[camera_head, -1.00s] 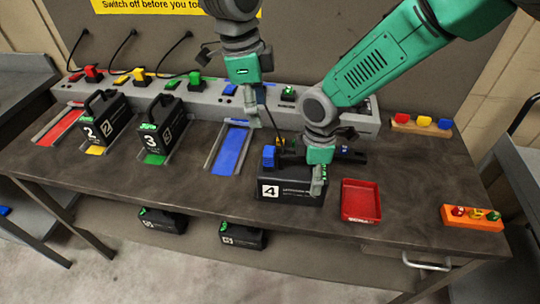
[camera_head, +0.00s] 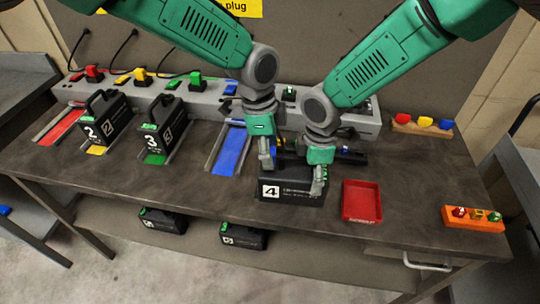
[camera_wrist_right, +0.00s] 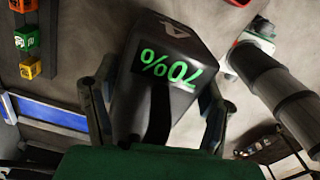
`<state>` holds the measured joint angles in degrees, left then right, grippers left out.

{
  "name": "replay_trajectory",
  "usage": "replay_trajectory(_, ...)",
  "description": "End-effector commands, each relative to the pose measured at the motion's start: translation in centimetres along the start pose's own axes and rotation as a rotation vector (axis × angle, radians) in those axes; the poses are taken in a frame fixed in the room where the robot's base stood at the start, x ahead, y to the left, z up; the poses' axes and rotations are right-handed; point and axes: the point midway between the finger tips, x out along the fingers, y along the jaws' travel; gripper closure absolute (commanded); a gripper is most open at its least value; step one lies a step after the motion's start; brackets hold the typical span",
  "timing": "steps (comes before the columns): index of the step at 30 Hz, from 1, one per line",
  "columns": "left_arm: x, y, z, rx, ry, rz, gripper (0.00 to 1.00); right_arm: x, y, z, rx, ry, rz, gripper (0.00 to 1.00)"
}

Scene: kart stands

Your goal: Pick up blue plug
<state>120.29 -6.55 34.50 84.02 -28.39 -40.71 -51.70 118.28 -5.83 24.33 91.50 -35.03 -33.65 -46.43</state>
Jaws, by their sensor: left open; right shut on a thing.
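The blue plug (camera_head: 272,152) is mostly hidden behind my left gripper (camera_head: 267,162), with only a sliver of blue showing at the left end of the black battery box marked 4 (camera_head: 290,190). My left gripper is open, with its fingers down around or right beside the plug; I cannot tell if they touch it. My right gripper (camera_head: 318,180) is shut on the number 4 box at its right side. In the right wrist view, the dark box (camera_wrist_right: 150,60) with a green 70% display sits between the two fingers.
A red tray (camera_head: 361,200) stands right of the box. A blue slot (camera_head: 230,150) lies to the left, before the grey socket strip (camera_head: 215,98). Boxes 2 (camera_head: 105,122) and 3 (camera_head: 165,128) stand further left. An orange block (camera_head: 472,217) is at the right edge.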

Motion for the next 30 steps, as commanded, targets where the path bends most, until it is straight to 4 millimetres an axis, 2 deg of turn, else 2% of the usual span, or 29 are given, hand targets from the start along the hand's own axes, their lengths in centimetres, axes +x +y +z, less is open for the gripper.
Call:
replay_trajectory(7, 0.4, -0.1, 0.0, 0.0, 0.001, -0.002, 0.47, -0.1, 0.1, 0.0, 0.0, 0.0, 0.002, 0.85)
replay_trajectory(8, 0.4, -0.1, 0.0, 0.0, 0.001, -0.002, 0.54, -0.1, 0.1, 0.0, 0.0, 0.0, 0.002, 0.85)
replay_trajectory(9, 0.4, 0.0, 0.0, 0.0, 0.0, -0.002, 0.68, -0.1, 0.1, 0.0, 0.0, 0.0, 0.002, 0.85)
replay_trajectory(12, 0.4, 0.0, 0.0, 0.0, 0.0, -0.002, 1.0, -0.1, 0.1, 0.0, 0.0, 0.0, 0.002, 0.85)
replay_trajectory(23, -0.1, -0.1, -0.1, 0.0, 0.001, -0.003, 1.0, -0.1, 0.0, 0.0, 0.0, 0.0, 0.001, 0.85)
replay_trajectory(26, -1.4, -0.1, -0.3, -0.001, 0.001, -0.006, 1.0, -0.1, 0.0, 0.0, 0.0, 0.0, 0.001, 0.85)
replay_trajectory(30, -4.3, -0.1, -0.7, 0.001, 0.002, -0.007, 1.0, -0.1, 0.0, 0.0, 0.0, 0.0, 0.001, 0.85)
